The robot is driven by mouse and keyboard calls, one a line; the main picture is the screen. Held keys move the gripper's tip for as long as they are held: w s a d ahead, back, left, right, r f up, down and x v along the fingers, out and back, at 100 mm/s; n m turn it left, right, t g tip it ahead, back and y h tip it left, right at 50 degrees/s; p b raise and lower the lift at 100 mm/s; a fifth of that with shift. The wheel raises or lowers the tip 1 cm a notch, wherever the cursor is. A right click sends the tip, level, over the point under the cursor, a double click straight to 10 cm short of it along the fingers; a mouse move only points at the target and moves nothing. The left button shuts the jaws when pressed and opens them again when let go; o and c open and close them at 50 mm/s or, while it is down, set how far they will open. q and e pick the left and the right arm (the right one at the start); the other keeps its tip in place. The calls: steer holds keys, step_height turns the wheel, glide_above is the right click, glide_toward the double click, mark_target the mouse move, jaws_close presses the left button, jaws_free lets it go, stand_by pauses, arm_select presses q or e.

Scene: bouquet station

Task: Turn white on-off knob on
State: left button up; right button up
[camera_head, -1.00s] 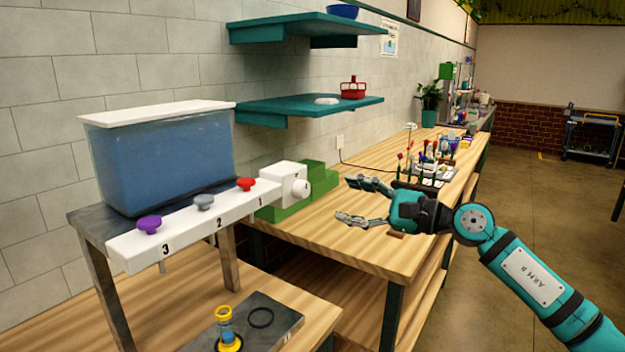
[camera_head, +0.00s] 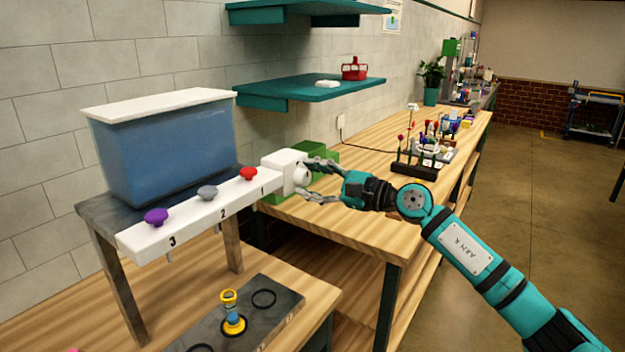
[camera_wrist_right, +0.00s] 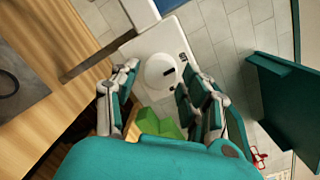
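The white on-off knob (camera_head: 301,175) is on the end face of a white box (camera_head: 283,160) beside the dispenser's white bar. In the right wrist view the round knob (camera_wrist_right: 161,70) shows a dark mark on its face. My right gripper (camera_head: 314,180) is open, with one finger above and one below the knob in the head view. In the right wrist view its fingers (camera_wrist_right: 158,88) stand on both sides of the knob, with visible gaps. My left gripper is not in view.
A green block (camera_head: 322,158) sits behind the white box. The blue tank (camera_head: 168,150) stands above purple, grey and red knobs. A teal shelf (camera_head: 310,90) hangs above. A flower rack (camera_head: 415,170) stands farther back on the wooden table.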

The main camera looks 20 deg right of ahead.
steer(key=c, duration=0.8)
